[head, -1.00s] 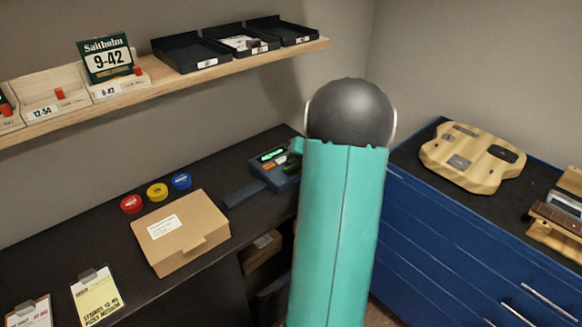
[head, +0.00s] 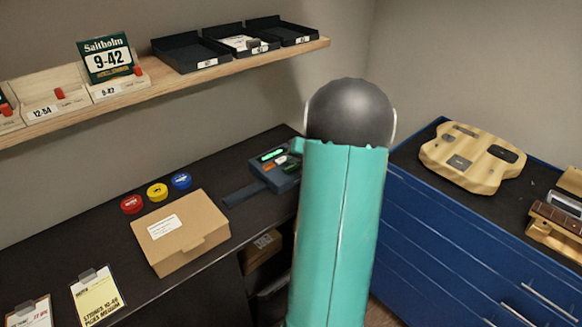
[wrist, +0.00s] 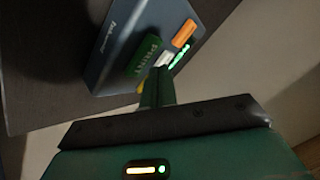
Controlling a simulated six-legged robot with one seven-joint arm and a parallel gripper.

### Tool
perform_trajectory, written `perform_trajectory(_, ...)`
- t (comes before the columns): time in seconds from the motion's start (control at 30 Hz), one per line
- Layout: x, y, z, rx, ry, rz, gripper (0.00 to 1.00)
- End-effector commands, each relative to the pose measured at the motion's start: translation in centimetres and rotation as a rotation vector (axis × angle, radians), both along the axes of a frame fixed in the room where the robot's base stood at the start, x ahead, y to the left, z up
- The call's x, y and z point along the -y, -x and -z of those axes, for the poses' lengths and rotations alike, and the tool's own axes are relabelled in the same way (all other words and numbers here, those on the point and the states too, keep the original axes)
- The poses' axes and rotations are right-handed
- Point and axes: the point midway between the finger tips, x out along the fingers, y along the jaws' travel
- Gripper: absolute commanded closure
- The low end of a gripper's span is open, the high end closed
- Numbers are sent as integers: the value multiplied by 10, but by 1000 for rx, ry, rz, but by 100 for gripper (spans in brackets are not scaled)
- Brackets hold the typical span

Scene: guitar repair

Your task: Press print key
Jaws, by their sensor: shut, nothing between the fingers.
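The dark label printer (head: 262,178) sits on the black bench, left of my arm in the head view. Its display (head: 272,155) glows green. In the wrist view its blue-grey body (wrist: 118,42) fills the upper middle. The green print key (wrist: 145,54) bears the word PRINT, beside a white key (wrist: 163,60) and an orange key (wrist: 185,33). My gripper (wrist: 160,73) is shut and empty, its tips by the lower end of the print key. I cannot tell whether they touch it. In the head view my arm hides most of the gripper.
A cardboard box (head: 178,237) and red, yellow and blue round tins (head: 157,193) stand left of the printer. A wooden shelf (head: 215,75) runs above. A blue drawer cabinet (head: 430,235) with a guitar body (head: 472,157) stands to the right.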

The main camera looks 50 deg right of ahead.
Motion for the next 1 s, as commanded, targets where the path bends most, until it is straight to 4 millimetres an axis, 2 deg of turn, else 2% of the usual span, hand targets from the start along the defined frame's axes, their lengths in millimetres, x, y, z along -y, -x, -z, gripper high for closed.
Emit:
perform_trajectory(0.23, 0, 0, 8, 0, -1, 1, 100)
perform_trajectory(1.0, 0, 0, 13, 0, 0, 0, 100)
